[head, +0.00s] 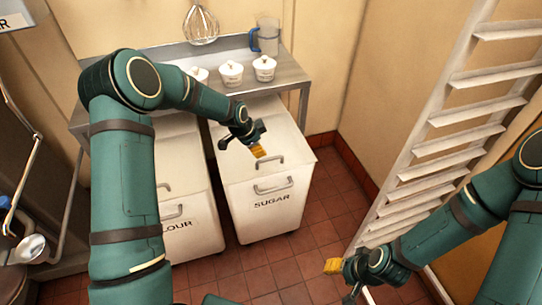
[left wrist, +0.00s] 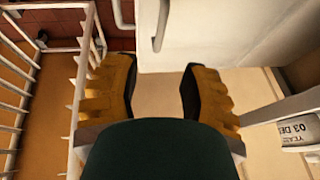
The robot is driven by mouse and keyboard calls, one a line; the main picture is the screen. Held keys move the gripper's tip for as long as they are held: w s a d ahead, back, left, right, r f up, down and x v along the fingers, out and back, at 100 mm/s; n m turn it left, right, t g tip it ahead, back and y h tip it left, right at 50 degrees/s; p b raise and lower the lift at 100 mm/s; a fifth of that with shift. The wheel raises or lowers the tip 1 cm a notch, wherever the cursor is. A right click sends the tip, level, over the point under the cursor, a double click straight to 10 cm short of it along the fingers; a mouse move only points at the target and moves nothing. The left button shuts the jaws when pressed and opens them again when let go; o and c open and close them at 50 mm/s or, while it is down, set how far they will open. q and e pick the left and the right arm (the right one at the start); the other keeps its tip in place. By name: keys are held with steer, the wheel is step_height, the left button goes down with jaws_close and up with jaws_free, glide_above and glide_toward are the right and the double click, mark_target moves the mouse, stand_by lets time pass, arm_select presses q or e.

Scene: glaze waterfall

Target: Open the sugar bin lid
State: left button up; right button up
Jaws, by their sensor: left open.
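The sugar bin (head: 262,215) is a white bin marked SUGAR, standing under the rear table. Its pale lid (head: 265,128) lies closed on top. A small handle (head: 283,161) shows at the lid's front edge, and a grey bar handle (head: 273,188) is on the front face. My left gripper (head: 240,147) hovers over the lid, behind its front edge. In the left wrist view its yellow fingers (left wrist: 158,95) are spread with nothing between them. A bar handle (left wrist: 162,25) and the white lid (left wrist: 210,30) lie beyond the fingertips. My right gripper (head: 345,275) hangs low at right, its jaws unclear.
A flour bin (head: 190,235) stands close at the left. A white ladder (head: 440,145) leans at right. Tiled floor (head: 270,270) is open in front.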

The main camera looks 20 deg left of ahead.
mark_target(269, 159)
arm_select(q)
steer(key=b+x, duration=0.1)
steer(key=x, duration=1)
steer(key=shift+w+d+f+b, duration=0.1)
steer(key=shift+w+f+b, duration=0.05)
steer(key=shift+b, duration=0.15)
jaws_close()
